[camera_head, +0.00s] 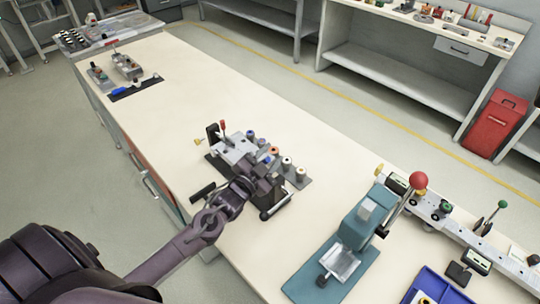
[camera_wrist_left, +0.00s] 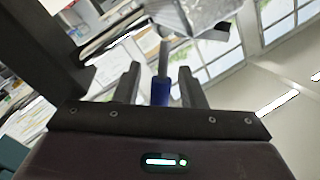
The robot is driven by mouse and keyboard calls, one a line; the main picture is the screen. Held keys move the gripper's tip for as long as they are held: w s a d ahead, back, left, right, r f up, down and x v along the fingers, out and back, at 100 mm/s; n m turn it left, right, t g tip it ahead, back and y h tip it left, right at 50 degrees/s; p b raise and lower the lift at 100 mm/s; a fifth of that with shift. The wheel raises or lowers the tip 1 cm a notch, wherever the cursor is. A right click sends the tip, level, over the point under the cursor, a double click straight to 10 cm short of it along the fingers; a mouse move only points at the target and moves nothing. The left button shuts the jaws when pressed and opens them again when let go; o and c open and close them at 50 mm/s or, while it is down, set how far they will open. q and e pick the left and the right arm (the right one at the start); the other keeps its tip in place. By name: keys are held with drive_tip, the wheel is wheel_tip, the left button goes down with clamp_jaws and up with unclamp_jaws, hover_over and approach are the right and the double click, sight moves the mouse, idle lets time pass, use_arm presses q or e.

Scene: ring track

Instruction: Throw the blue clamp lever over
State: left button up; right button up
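The blue clamp lever (camera_wrist_left: 160,90) shows in the left wrist view as a blue grip on a thin metal rod. It stands between the two fingers of my left gripper (camera_wrist_left: 161,78), with a visible gap on each side. In the head view my left gripper (camera_head: 262,170) is at the near side of the clamp fixture (camera_head: 236,147) on the long table, and I cannot make out the blue lever there. A red-tipped lever (camera_head: 223,127) stands upright on the fixture's far left side. My right gripper is in neither view.
A teal press (camera_head: 357,222) with a red ball knob (camera_head: 390,180) stands to the right on the table (camera_head: 193,95). Several small coloured-top pieces (camera_head: 287,161) stand beside the fixture. A blue tray (camera_head: 440,286) lies at lower right. The table's far left middle is clear.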

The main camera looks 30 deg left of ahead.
use_arm(q)
clamp_jaws()
